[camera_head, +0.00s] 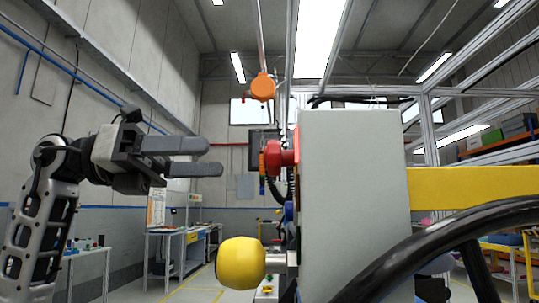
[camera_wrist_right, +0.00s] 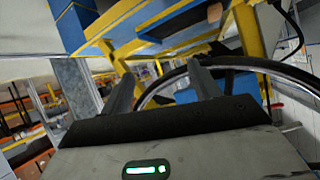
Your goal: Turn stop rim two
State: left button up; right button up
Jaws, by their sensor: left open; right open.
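A red stop knob (camera_head: 284,157) sticks out from the left side of a grey box (camera_head: 350,180) in the head view. A narrow orange part shows at the knob's left end. My left gripper (camera_head: 214,158) is open and empty. Its fingers point right, level with the knob, with a gap between them and it in the picture. Which part is stop rim two I cannot tell for sure. My right gripper (camera_wrist_right: 160,74) is open in the right wrist view, with nothing seen held between its fingers.
A yellow ball-shaped knob (camera_head: 241,263) stands below the red one. A black steering wheel (camera_head: 420,250) is at the lower right and shows behind my right fingers (camera_wrist_right: 245,62). A yellow beam (camera_head: 470,187) runs right from the box.

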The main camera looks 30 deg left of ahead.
aim_at(268, 159)
pick_arm(q)
jog(key=p+x, duration=0.1)
jog(key=x, duration=0.8)
jog(key=shift+w+d, duration=0.1)
jog(key=shift+d, duration=0.1)
jog(key=c, duration=1)
